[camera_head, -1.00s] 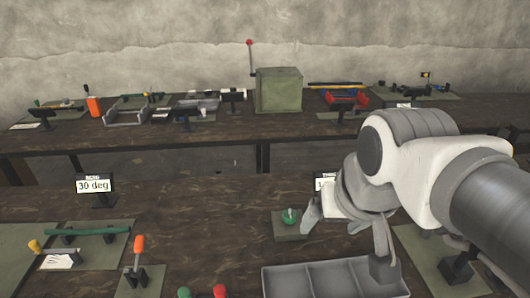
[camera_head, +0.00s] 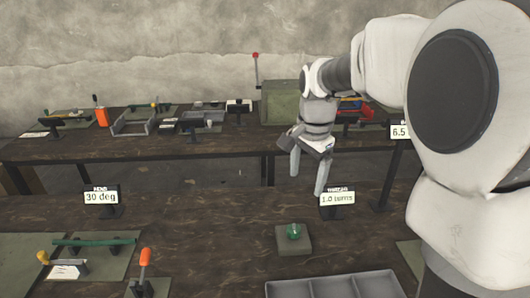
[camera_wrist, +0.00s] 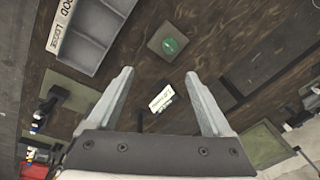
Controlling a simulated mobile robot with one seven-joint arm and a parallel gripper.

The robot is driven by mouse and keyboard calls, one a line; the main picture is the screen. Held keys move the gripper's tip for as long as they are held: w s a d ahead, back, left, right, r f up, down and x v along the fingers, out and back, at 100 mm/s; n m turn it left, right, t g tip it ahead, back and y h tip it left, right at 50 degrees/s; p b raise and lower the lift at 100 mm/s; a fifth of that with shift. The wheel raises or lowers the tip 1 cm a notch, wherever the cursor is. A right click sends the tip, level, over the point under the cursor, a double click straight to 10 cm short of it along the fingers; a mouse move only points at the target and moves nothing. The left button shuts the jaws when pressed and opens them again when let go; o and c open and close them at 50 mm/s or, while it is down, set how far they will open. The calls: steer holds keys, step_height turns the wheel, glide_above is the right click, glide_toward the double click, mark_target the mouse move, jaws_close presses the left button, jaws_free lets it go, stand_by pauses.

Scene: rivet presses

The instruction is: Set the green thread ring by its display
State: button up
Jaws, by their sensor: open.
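The green thread ring (camera_head: 294,231) sits on a small grey-green square base (camera_head: 294,244) on the near bench. In the wrist view the ring (camera_wrist: 170,46) shows on its base, beyond my fingertips. Its display (camera_head: 337,198) stands just behind and to the right, with a white label that seems to read "1.0" and a word too blurred to be sure of. The display (camera_wrist: 162,99) also shows between my fingers in the wrist view. My gripper (camera_head: 307,174) is open and empty, raised above the bench behind the ring, apart from ring and display.
A grey divided tray (camera_head: 333,287) lies at the front edge. A "30 deg" display (camera_head: 101,198) and a green-handled tool (camera_head: 95,241) are at left. A "6.5" display (camera_head: 399,133) stands at right beside my arm.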

mark_target(294, 228)
steer(key=w+f+m+g, duration=0.2)
steer(key=w+f+m, duration=0.2)
steer(key=w+f, duration=0.35)
step_height(294, 228, down, 17)
steer(key=shift+w+f, duration=0.15)
stand_by(0.4)
jaws_close()
stand_by(0.4)
